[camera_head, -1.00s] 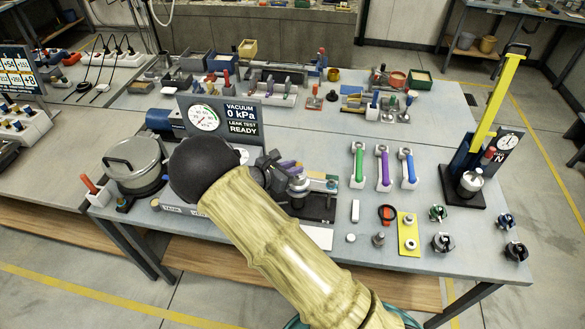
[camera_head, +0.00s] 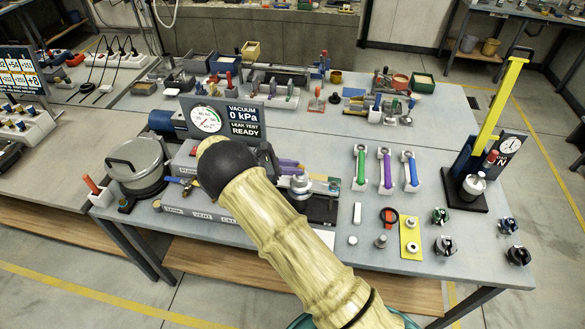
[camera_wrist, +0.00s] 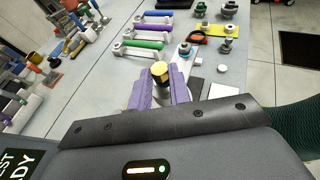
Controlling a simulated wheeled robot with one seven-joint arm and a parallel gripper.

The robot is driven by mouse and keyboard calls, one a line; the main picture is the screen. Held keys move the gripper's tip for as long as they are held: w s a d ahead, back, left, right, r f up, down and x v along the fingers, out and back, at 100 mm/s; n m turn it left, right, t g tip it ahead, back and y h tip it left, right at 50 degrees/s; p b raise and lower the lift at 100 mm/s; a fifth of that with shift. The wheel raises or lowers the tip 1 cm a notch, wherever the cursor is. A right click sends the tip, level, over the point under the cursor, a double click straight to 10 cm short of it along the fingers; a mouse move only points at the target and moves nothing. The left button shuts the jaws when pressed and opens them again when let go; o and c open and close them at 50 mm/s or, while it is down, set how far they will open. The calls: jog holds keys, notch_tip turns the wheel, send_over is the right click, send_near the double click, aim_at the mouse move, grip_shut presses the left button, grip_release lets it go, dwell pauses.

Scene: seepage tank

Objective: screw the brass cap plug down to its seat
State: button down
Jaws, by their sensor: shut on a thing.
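In the wrist view, my gripper (camera_wrist: 161,88) has purple fingers closed around the brass cap plug (camera_wrist: 159,69). The plug's yellow hexagonal top stands out between the fingertips, beyond them in the picture. What lies under the plug is hidden by the fingers, so I cannot tell if it touches a seat. In the head view, my arm covers most of the gripper, and the plug cannot be made out. A silver round fitting (camera_head: 300,184) stands on a black base (camera_head: 321,208) just right of my wrist.
A lidded metal pot (camera_head: 135,165) and a gauge panel (camera_head: 222,118) stand left of and behind my arm. Green, purple and blue handled tools (camera_head: 385,168) lie in holders to the right. A yellow plate (camera_head: 410,237) and several small knobs lie at the front right. A yellow-armed press (camera_head: 497,105) stands farther right.

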jog(key=shift+w+m+g, duration=0.1)
jog(key=shift+m+g, duration=0.3)
jog(key=shift+f, duration=0.1)
jog(key=shift+w+m+g, duration=0.25)
jog(key=shift+m+g, duration=0.45)
jog(key=shift+g, duration=0.2)
jog(key=shift+w+m+g, duration=0.2)
jog(key=shift+m+g, duration=0.8)
jog(key=shift+g, duration=0.2)
jog(key=shift+w+m+g, duration=0.2)
jog(key=shift+m+g, duration=0.6)
jog(key=shift+g, duration=0.1)
